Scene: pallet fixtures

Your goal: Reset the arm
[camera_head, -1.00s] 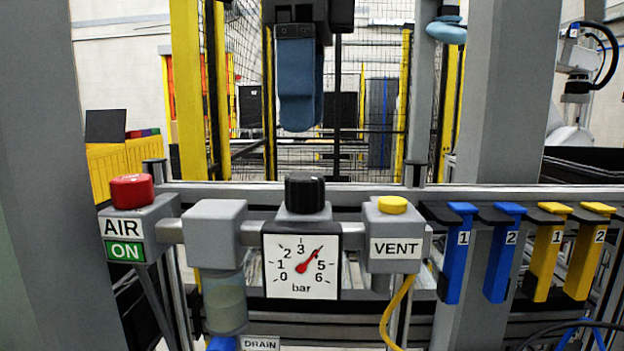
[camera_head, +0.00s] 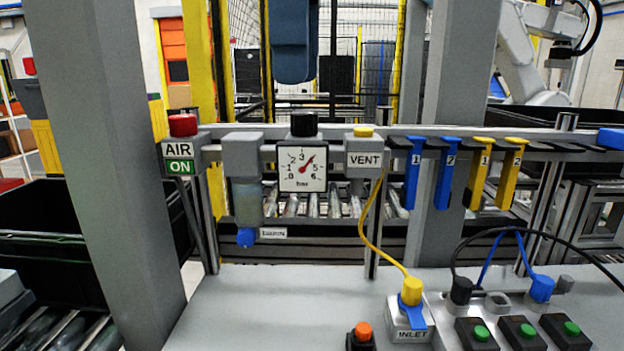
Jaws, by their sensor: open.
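My gripper is not visible in the head view, and I can make out no part of my arm with certainty. The view faces a grey work station with an air unit. The unit has a red AIR knob (camera_head: 183,125) over a green ON label, a pressure gauge (camera_head: 302,169) with its needle between 3 and 5, and a yellow-topped VENT block (camera_head: 363,159). A blue-grey part (camera_head: 293,42) hangs at the top centre, cut off by the frame edge; I cannot tell what it belongs to.
Blue tags (camera_head: 412,175) and yellow tags (camera_head: 478,172) hang from the rail. A yellow hose (camera_head: 368,232) runs to the INLET block (camera_head: 408,320). Green buttons (camera_head: 481,333) and an orange button (camera_head: 363,331) stand in front. A grey post (camera_head: 105,150) rises at left. The bench's left part (camera_head: 270,300) is clear.

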